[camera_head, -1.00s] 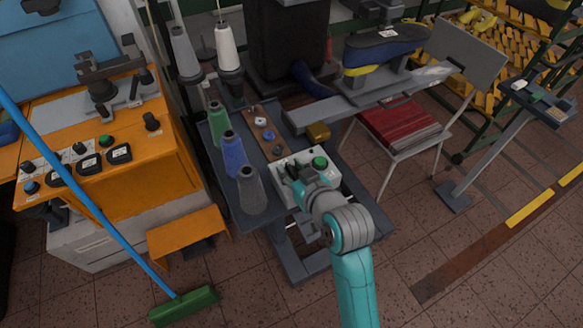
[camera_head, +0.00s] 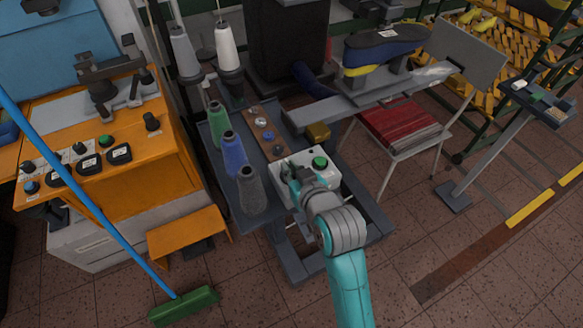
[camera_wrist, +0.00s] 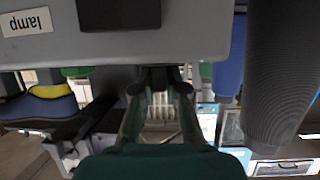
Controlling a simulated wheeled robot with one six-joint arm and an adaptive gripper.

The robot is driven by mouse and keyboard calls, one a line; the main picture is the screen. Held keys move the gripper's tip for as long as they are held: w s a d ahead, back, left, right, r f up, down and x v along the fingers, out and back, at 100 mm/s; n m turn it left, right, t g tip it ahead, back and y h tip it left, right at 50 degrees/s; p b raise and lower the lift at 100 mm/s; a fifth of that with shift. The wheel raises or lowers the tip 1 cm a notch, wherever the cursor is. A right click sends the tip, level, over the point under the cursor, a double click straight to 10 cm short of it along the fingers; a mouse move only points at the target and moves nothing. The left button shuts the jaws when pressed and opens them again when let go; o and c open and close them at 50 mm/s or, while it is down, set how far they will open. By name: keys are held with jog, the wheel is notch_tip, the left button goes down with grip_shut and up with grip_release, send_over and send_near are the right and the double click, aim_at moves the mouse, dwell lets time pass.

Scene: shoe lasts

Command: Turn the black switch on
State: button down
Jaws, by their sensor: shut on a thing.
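A pale control box (camera_head: 331,185) with a round green button (camera_head: 320,162) stands on the narrow bench in the head view. My gripper (camera_head: 290,172) is at the left part of this box and hides much of it.
Green, blue and grey thread cones (camera_head: 251,190) stand close to the left of my gripper. A brass-coloured block (camera_head: 318,132) is just behind the box. Floor to the front right is free.

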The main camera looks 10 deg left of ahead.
jog(key=m+h, duration=0.2)
jog(key=m+t+h, duration=0.1)
jog(key=m+h, duration=0.1)
jog(key=shift+a+t, duration=0.1)
jog(key=shift+t, duration=0.2)
jog(key=shift+m+h, duration=2)
jog(key=shift+h, duration=0.6)
jog(key=c, duration=1.2)
grip_release()
jog(key=v, duration=1.2)
